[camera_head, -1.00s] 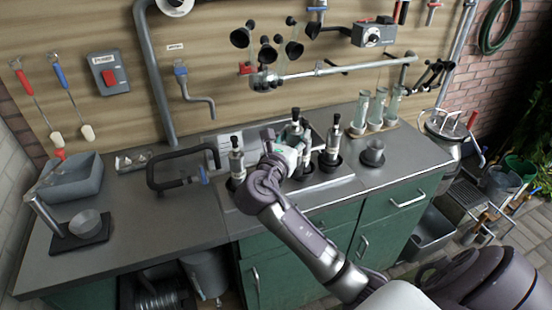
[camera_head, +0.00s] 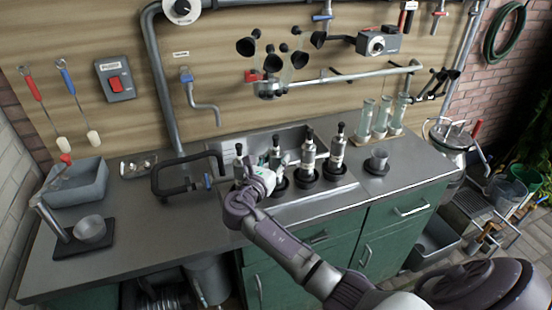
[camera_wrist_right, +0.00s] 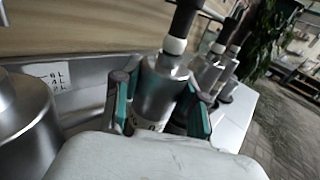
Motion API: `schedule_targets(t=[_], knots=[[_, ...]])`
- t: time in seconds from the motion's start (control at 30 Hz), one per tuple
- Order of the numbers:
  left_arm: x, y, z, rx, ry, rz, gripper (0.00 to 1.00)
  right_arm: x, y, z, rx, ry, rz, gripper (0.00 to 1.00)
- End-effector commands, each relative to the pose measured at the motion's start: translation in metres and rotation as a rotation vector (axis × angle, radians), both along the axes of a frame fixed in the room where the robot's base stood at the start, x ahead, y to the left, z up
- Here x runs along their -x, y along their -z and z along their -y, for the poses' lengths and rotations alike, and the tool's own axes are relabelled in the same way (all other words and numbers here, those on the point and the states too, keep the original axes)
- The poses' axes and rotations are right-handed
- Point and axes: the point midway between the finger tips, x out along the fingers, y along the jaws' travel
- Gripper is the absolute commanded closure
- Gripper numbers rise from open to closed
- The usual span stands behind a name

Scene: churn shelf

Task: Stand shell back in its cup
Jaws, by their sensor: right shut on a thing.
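My right gripper (camera_head: 272,170) is shut on a metal shell with a black top (camera_head: 275,153), the second from the left in the row. In the right wrist view the fingers (camera_wrist_right: 158,100) clasp both sides of the shell (camera_wrist_right: 157,88), which looks tilted there. A black cup (camera_head: 281,183) shows just right of the gripper. The shell's lower end is hidden, so I cannot tell whether it is in the cup. Two other shells (camera_head: 308,158) (camera_head: 335,153) stand in black cups to the right. My left gripper is not in view.
Another shell (camera_head: 238,160) stands close on the left.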

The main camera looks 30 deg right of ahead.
Motion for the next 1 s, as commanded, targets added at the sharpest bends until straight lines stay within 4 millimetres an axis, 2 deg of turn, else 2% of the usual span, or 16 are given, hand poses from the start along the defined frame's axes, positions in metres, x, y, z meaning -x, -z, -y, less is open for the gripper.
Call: schedule_targets(t=[0.17,0.2,0.27,0.63,0.77,1.0], knots=[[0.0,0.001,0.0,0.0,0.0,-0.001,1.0,0.0,0.002,0.0,0.0,0.0,0.001,1.0],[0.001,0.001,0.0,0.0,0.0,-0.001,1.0,0.0,0.003,0.0,-0.001,0.0,-0.001,0.55],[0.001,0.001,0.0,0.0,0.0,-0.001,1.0,0.0,0.003,0.0,-0.001,0.0,-0.001,0.47],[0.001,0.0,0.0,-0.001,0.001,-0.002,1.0,0.001,0.0,-0.002,-0.001,-0.001,-0.001,0.47],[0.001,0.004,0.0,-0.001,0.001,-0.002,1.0,0.01,0.002,-0.018,-0.003,-0.004,-0.001,0.47],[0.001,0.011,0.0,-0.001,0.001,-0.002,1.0,0.038,0.002,-0.063,-0.004,-0.002,0.0,0.47]])
